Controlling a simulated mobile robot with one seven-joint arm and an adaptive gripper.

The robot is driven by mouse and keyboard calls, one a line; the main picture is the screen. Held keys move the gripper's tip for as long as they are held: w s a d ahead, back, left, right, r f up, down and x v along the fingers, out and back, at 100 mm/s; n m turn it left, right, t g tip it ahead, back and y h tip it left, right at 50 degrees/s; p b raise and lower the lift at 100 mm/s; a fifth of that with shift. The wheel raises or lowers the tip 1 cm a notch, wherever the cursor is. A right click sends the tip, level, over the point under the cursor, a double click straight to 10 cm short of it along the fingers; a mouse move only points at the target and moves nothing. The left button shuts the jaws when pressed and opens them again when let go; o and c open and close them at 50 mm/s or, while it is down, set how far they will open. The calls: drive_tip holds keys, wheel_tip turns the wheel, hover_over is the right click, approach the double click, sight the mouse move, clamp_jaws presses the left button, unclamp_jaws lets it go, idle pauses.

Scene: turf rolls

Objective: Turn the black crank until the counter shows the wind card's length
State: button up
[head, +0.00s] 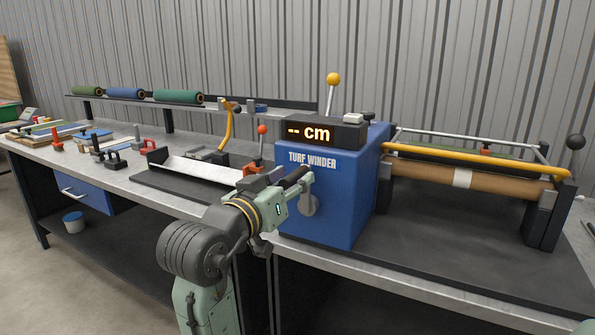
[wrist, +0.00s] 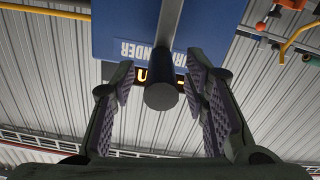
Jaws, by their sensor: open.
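The blue turf winder (head: 330,220) stands on the bench. Its counter (head: 325,134) shows "-- cm" in amber; in the wrist view the display (wrist: 145,75) is mostly hidden. The crank has a grey arm (head: 309,200) on the winder's front and a black handle (head: 296,176) pointing out toward me. My gripper (head: 286,185) is at the handle, open. In the wrist view the handle's round end (wrist: 161,96) sits between the two open fingers of my gripper (wrist: 160,82), with gaps on both sides. I cannot make out a wind card.
A yellow-knobbed lever (head: 333,80) rises behind the counter. A brown roller (head: 470,182) with a yellow bar lies right of the winder. A metal tray (head: 200,168) and a red-knobbed lever (head: 262,130) are left. Turf rolls (head: 178,97) lie on the rear shelf.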

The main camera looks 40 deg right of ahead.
drive_tip(key=shift+x, duration=1.85)
drive_tip(key=shift+c, duration=0.5)
clamp_jaws()
